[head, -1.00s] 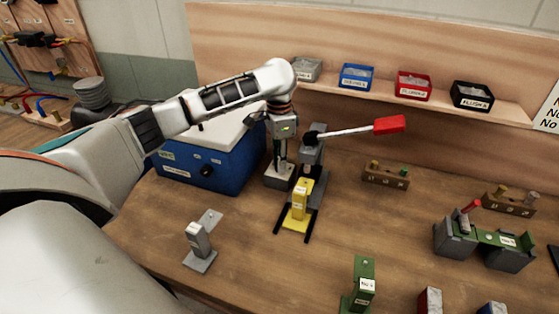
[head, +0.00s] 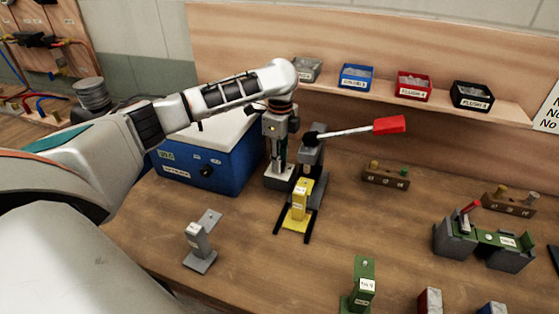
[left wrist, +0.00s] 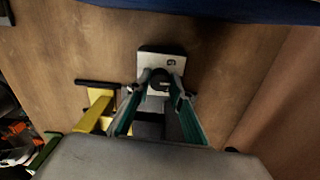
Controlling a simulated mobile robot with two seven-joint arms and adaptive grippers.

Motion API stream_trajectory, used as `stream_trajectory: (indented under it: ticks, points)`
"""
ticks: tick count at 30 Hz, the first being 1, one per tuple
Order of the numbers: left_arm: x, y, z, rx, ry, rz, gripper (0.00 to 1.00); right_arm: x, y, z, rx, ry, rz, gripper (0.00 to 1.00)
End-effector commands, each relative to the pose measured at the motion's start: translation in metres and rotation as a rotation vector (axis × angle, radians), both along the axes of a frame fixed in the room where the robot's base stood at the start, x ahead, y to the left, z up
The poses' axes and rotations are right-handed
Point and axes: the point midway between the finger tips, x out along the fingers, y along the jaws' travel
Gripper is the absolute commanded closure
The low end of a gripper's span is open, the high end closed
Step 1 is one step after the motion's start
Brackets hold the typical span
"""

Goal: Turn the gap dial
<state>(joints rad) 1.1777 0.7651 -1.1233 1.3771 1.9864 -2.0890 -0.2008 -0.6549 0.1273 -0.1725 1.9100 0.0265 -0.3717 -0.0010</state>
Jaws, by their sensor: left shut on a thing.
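A small grey stand (head: 278,180) with a pale labelled top sits on the bench beside the blue box. In the left wrist view its labelled plate (left wrist: 171,62) carries a dark round knob (left wrist: 160,82), which looks like the gap dial. My left gripper (head: 277,160) points straight down over the stand. In the left wrist view its two fingers (left wrist: 160,92) are closed around the knob from both sides. The fingers hide part of the knob, and I cannot read a dial setting. My right gripper is not in view.
Just right of my left gripper stands a grey press (head: 311,160) with a long red-handled lever (head: 389,125) and a yellow block (head: 299,203) before it. A blue box (head: 220,165) is close on the left.

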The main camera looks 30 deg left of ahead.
Motion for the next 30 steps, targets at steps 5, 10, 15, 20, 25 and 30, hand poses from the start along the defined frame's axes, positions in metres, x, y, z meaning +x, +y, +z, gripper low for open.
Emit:
stream_trajectory:
  ticks: [5, 10, 15, 20, 25, 30]
  points:
    - [0.0005, -0.0003, 0.0006, -0.001, -0.001, -0.036, 1.00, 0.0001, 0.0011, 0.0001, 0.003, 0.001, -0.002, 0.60]
    - [0.0005, -0.0003, 0.0006, -0.001, -0.001, -0.046, 1.00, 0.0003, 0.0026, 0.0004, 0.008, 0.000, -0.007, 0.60]
    - [0.0005, -0.0004, 0.0006, -0.001, -0.001, -0.047, 1.00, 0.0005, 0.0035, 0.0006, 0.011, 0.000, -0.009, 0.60]
    - [0.0005, -0.0004, 0.0007, -0.001, -0.001, -0.046, 0.71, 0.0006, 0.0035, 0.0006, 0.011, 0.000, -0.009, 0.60]
    - [0.0004, -0.0004, 0.0005, -0.001, -0.001, -0.046, 0.62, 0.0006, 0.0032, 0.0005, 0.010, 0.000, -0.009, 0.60]
    - [0.0002, -0.0003, 0.0004, 0.000, 0.000, -0.046, 0.62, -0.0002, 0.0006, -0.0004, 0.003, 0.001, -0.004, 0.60]
